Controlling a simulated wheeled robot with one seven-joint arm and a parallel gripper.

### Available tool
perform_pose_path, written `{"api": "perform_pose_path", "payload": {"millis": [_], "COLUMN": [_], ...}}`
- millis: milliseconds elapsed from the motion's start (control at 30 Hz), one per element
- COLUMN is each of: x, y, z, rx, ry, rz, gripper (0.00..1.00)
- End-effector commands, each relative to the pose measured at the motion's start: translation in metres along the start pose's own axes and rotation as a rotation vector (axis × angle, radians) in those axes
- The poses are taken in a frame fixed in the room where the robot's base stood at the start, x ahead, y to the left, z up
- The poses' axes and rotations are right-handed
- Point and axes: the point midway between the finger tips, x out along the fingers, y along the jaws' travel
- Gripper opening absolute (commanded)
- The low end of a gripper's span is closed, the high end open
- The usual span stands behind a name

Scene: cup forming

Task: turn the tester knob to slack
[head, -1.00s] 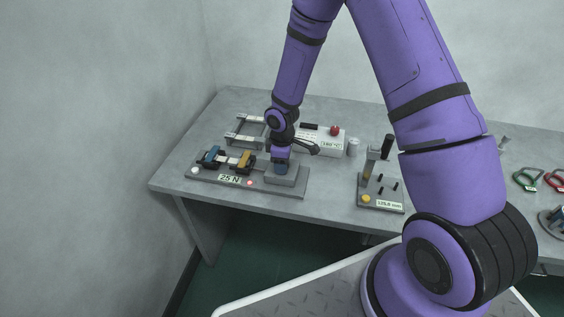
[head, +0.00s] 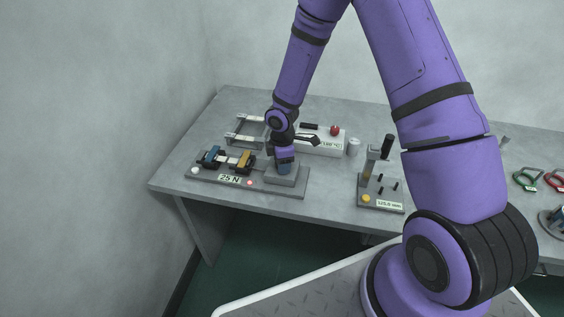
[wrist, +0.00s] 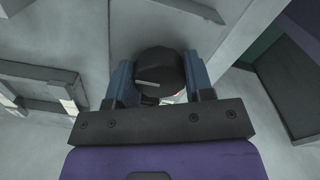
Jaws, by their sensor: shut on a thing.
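The tester (head: 222,182) is a grey base plate at the left of the table in the head view. My gripper (head: 284,163) points down at the grey block (head: 286,175) on the tester's right end. In the wrist view its blue fingers stand on both sides of the dark round knob (wrist: 157,66), shut on it. The knob has a pale pointer mark; its scale is largely hidden.
Behind is a metal frame (head: 246,130) and a white box (head: 325,143) with a red button (head: 335,130). A metal cylinder (head: 353,147) stands beside the box. A gauge stand (head: 380,190) is to the right.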

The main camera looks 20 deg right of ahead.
Motion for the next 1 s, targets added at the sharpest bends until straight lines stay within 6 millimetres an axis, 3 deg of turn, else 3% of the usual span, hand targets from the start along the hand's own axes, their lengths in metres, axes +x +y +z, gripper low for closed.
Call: {"api": "perform_pose_path", "payload": {"millis": [200,233,300,333,667,767,1000], "x": [-0.001,-0.001,-0.001,-0.001,-0.004,-0.014,-0.058], "y": [0.001,0.001,0.001,0.001,0.001,0.001,0.001], "z": [0.0,0.0,0.0,0.0,0.0,0.001,0.001], "rx": [-0.001,-0.001,-0.001,-0.001,0.001,0.002,0.003], "ry": [0.0,0.0,0.0,0.0,0.0,0.001,0.001], "rz": [0.003,0.003,0.002,0.002,0.002,0.003,0.005], "gripper": [0.24,0.55,0.71,0.73,0.73,0.73,0.73]}}
